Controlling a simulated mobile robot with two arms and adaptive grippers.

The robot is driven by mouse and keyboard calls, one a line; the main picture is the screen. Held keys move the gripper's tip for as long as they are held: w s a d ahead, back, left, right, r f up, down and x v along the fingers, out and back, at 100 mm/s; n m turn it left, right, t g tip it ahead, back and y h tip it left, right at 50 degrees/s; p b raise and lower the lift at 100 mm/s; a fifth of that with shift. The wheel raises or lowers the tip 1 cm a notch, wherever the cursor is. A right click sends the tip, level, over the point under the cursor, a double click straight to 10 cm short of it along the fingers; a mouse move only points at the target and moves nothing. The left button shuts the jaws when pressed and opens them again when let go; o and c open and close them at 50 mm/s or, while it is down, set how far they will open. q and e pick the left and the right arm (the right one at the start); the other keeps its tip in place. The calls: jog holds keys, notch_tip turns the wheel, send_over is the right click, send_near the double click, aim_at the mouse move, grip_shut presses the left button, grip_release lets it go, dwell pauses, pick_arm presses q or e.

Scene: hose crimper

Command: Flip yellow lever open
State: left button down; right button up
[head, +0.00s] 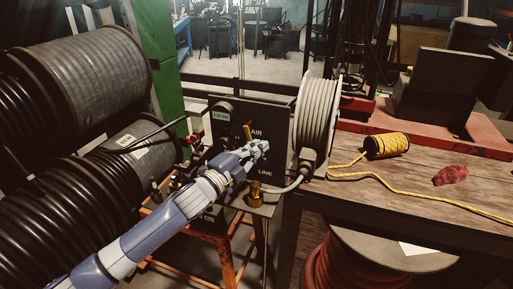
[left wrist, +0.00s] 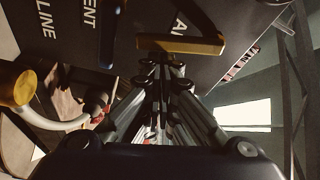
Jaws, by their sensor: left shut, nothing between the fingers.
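The yellow lever (head: 248,131) is on the dark panel (head: 226,125) marked AIR and LINE, seen small and partly dark in the head view. In the left wrist view the yellow lever (left wrist: 182,47) is a short bar lying across the picture just beyond my fingertips. My left gripper (head: 262,148) is in front of the panel, beside and slightly below the lever. In the left wrist view my left gripper (left wrist: 160,58) is shut and empty, its tips close to the left part of the lever. I cannot tell whether they touch it. My right gripper is not in view.
A grey hose reel (head: 316,115) stands right of the panel, and a brass fitting (head: 254,192) sits below. Large black hose spools (head: 50,215) crowd the left. The wooden table (head: 420,215) holds a yellow rope spool (head: 386,146) and a red cloth-like lump (head: 450,175).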

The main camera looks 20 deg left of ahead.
pick_arm(q)
jog(key=m+p, duration=0.1)
jog(key=a+f+m+g+p, duration=0.1)
jog(key=m+p, duration=0.1)
jog(key=shift+a, duration=0.2)
jog(key=shift+w+d+p, duration=0.1)
jog(key=shift+p, duration=0.2)
